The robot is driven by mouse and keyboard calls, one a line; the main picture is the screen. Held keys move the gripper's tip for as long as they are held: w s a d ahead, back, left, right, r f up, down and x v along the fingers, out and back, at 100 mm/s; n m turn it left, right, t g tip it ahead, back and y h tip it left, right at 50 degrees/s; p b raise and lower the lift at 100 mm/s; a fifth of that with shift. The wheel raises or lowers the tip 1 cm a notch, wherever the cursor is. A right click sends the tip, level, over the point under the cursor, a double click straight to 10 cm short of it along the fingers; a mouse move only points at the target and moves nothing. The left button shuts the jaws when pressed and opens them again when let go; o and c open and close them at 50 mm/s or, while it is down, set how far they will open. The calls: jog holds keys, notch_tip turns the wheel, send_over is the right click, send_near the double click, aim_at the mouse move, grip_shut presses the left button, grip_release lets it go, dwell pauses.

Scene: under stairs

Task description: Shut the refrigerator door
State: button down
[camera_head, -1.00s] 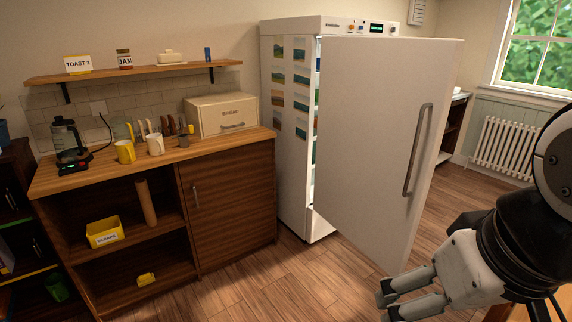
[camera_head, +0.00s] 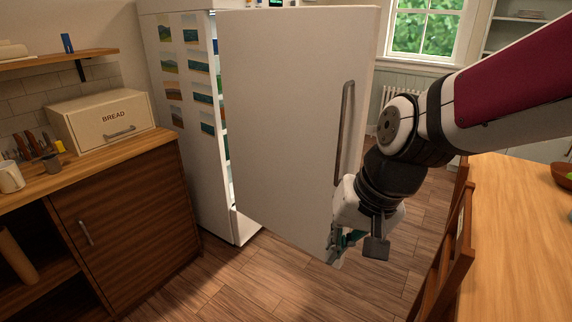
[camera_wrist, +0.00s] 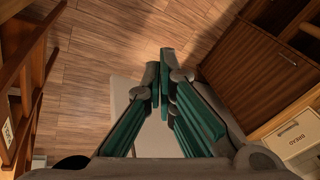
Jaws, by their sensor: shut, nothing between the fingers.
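The white refrigerator (camera_head: 188,120) stands behind the counter's right end, with picture cards on its side. Its door (camera_head: 280,125) is open and swung out toward me, with a lit gap showing along the door's left edge. The long grey handle (camera_head: 345,130) is on the door's outer face, near the right edge. My gripper (camera_head: 335,255) is shut and empty at the door's lower right edge, below the handle. In the wrist view the fingers (camera_wrist: 164,75) are together, with the pale door (camera_wrist: 125,95) beneath and beside them. I cannot tell whether they touch the door.
A wooden counter (camera_head: 125,158) with a bread box (camera_head: 105,120) stands at left. A wooden chair (camera_head: 455,250) and table (camera_head: 520,240) are close at right, beside my arm. Bare wooden floor (camera_head: 235,285) lies in front of the refrigerator.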

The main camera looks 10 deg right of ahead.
jog(key=w+d+f+m+h+b, duration=0.25)
jog(key=w+f, duration=0.35)
jog(key=f, duration=0.3)
jog(key=w+d+f+m+t+h+b, duration=0.1)
jog(key=w+d+f+m+h, duration=0.2)
jog(key=w+f, duration=0.4)
jog(key=w+d+f+m+h+b, duration=0.1)
jog(key=w+d+f+h+b, duration=0.25)
jog(key=f, duration=0.65)
jog(key=w+d+r+t+h, duration=0.2)
jog(key=w+d+t+h, duration=0.15)
jog(key=w, duration=0.55)
jog(key=w+a+r+n+t+h+b, duration=0.1)
jog(key=w+a+r+n+t, duration=0.1)
jog(key=w+a+r+t, duration=0.4)
jog(key=x, duration=1.4)
jog(key=shift+d+r, duration=0.2)
jog(key=shift+r, duration=0.45)
jog(key=shift+t, duration=0.25)
